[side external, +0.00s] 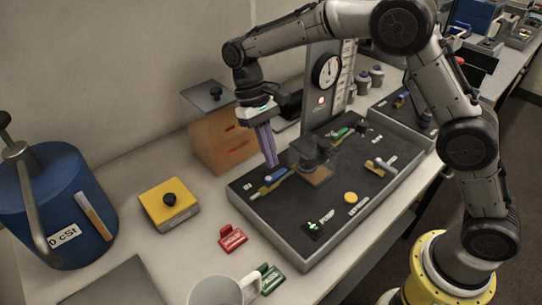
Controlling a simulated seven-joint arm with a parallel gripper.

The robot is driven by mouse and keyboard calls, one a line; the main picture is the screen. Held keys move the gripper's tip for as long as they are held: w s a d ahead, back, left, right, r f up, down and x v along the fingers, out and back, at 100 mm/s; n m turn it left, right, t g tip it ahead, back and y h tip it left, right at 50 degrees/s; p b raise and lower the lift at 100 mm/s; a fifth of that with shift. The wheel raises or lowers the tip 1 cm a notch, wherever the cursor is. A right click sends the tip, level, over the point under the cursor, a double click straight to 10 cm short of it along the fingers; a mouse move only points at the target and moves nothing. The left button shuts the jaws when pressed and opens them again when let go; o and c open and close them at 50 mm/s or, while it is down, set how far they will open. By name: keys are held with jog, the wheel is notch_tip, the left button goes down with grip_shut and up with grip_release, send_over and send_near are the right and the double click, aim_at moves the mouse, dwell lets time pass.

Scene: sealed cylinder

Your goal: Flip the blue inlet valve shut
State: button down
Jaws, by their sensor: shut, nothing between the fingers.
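The blue inlet valve (276,174) is on the left part of the dark panel (290,225). Its blue lever lies low along a brass-coloured body, slanting up to the right. A small white label sits to its left. My gripper (270,164) points down with purple fingers, shut and empty. The fingertips are right at the upper side of the blue lever in the picture. I cannot tell whether they touch it.
A dark block on a brown base (315,165) stands just right of the valve. A green-handled valve (339,134) and another valve (380,167) lie farther back and right. An orange box (220,142) stands behind left. A mug (217,291) is at the front.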

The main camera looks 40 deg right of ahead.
aim_at(284, 170)
jog(key=shift+s+f, duration=0.15)
jog(key=shift+f, duration=0.2)
jog(key=shift+s+d+m+y, duration=0.15)
jog(key=shift+s+m+y, duration=0.05)
jog(key=shift+m, duration=0.35)
jog(key=shift+s+d+m+y, duration=0.15)
jog(key=shift+m+y, duration=0.05)
jog(key=shift+m, duration=0.35)
jog(key=shift+s+d+m+y, duration=0.15)
jog(key=shift+s+m+y, duration=0.15)
jog(key=shift+m, duration=0.4)
jog(key=m, duration=0.1)
jog(key=s+m+y, duration=0.1)
jog(key=m, duration=0.1)
jog(key=shift+s+d+m+t, duration=0.2)
jog(key=shift+m+t, duration=0.1)
jog(key=shift+t, duration=0.1)
jog(key=s+m, duration=0.1)
jog(key=m, duration=0.1)
jog(key=s+m+t+y, duration=0.1)
jog(key=m, duration=0.1)
jog(key=shift+a+m, duration=0.15)
jog(key=shift+m, duration=0.15)
jog(key=m+t, duration=0.1)
jog(key=m, duration=0.1)
jog(key=s+a+m+t+y, duration=0.1)
jog(key=m, duration=0.1)
jog(key=shift+s, duration=0.2)
jog(key=shift+w, duration=0.15)
